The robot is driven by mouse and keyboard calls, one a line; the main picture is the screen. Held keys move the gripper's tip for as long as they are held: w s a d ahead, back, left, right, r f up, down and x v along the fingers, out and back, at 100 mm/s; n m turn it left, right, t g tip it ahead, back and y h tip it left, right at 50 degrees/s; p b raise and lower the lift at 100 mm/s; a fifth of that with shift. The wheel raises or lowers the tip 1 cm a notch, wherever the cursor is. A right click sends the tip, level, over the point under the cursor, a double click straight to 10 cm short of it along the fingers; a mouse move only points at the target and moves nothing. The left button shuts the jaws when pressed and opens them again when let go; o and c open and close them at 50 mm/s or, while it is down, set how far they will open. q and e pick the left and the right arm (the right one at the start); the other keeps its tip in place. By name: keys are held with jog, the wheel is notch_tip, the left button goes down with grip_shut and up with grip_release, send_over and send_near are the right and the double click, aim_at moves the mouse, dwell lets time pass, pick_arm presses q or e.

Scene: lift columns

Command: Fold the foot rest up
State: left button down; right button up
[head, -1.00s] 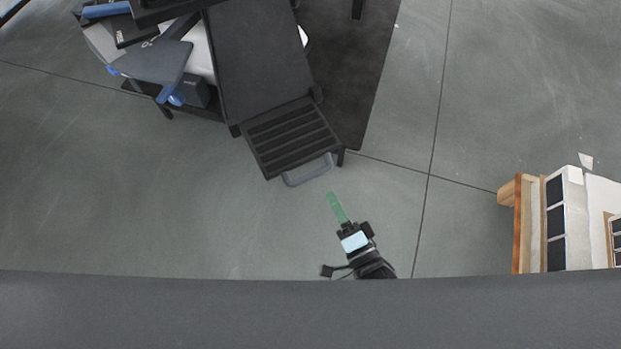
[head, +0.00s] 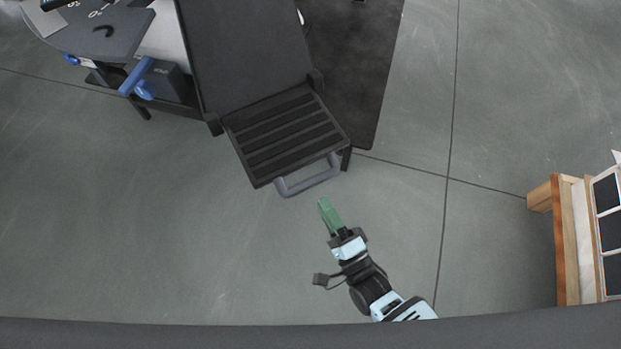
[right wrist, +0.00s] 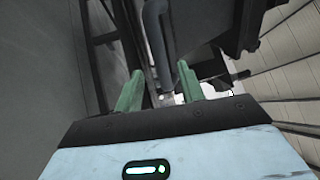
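The foot rest (head: 285,135) is a black slatted panel at the near end of a long dark padded seat (head: 245,50) in the head view. A grey loop handle (head: 308,184) sticks out from its near edge. My right gripper (head: 325,201), with green fingers, is just below the handle in the head view, apart from it. In the right wrist view its fingers (right wrist: 158,82) are spread with nothing held between them. The grey bar of the handle (right wrist: 153,35) shows above and between them. My left gripper is not in view.
A dark mat (head: 355,70) lies under and right of the seat. Grey boards with blue levers (head: 145,80) stand at the upper left. A wooden-framed unit (head: 580,235) is at the right. Open floor surrounds the right arm.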

aim_at(312, 185)
jog(key=b+x, duration=0.2)
jog(key=x, duration=0.4)
jog(key=shift+w+a, duration=0.15)
jog(key=shift+w, duration=0.2)
jog(key=shift+w+a+r, duration=0.1)
jog(key=shift+w+a, duration=0.05)
jog(key=shift+w, duration=0.2)
grip_shut()
